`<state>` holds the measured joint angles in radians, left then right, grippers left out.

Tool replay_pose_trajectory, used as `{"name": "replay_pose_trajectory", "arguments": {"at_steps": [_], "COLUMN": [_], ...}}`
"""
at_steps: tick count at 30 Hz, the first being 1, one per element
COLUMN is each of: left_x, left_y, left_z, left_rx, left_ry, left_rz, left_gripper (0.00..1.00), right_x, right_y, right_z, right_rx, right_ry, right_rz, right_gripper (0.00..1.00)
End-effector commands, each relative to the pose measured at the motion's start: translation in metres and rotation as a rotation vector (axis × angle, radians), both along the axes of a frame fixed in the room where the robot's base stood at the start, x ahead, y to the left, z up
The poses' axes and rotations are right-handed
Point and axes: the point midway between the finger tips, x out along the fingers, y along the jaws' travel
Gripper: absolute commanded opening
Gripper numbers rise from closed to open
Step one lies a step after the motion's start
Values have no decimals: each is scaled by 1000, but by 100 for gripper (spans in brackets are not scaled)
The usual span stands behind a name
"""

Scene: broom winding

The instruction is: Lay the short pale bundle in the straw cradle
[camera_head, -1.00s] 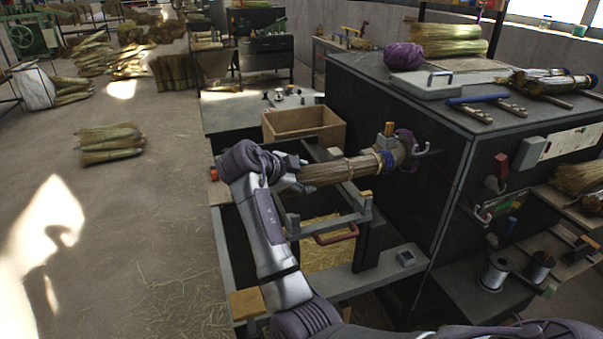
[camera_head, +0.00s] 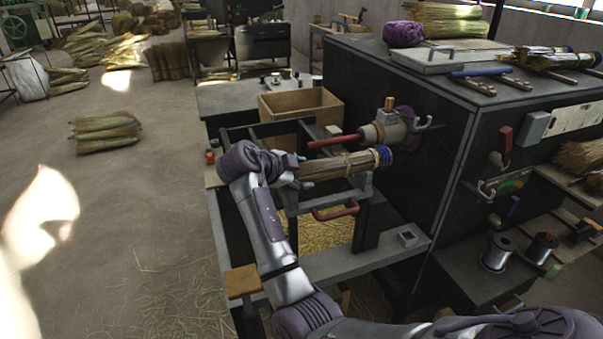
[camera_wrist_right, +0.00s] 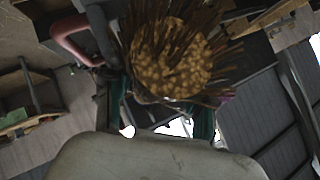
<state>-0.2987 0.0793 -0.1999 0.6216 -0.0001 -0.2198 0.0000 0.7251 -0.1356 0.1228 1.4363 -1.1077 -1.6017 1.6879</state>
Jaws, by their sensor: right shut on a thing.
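A straw bundle (camera_head: 335,166) with a pale tie and a blue band at its right end is in my right gripper (camera_head: 292,173). The gripper is shut on its left end and holds it nearly level. In the right wrist view the bundle's cut straw end (camera_wrist_right: 172,52) faces the camera. A grey bracket (camera_head: 322,203) with a red handle is just below the bundle; I cannot tell whether they touch. Loose straw (camera_head: 325,236) lies in the open frame beneath, partly hidden; I cannot tell which part is the cradle. My left gripper is not in view.
A bare red rod (camera_head: 334,141) sticks out from the spindle head (camera_head: 385,130) on the dark machine, just behind the bundle. An open wooden box (camera_head: 300,106) stands behind.

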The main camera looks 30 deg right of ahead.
Motion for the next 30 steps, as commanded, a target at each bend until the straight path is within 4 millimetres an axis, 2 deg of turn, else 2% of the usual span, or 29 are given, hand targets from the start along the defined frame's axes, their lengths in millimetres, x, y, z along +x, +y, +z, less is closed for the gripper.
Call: {"name": "replay_pose_trajectory", "arguments": {"at_steps": [1, 11, 12, 16, 30], "left_x": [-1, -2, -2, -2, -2], "left_y": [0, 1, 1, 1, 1], "left_z": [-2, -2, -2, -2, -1], "left_rx": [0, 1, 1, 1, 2], "left_ry": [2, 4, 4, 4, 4], "left_rz": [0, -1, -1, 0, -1], "left_gripper": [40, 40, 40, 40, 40], "right_x": [-4, -3, -3, -3, -2], "right_y": [4, 5, 5, 5, 4], "right_z": [-19, -20, -20, -20, -12], "right_rx": [26, 28, 28, 28, 17], "right_ry": [33, 32, 32, 33, 20], "right_rz": [-2, -1, -1, -1, 2], "right_gripper": [21, 22, 63, 85, 86]}}
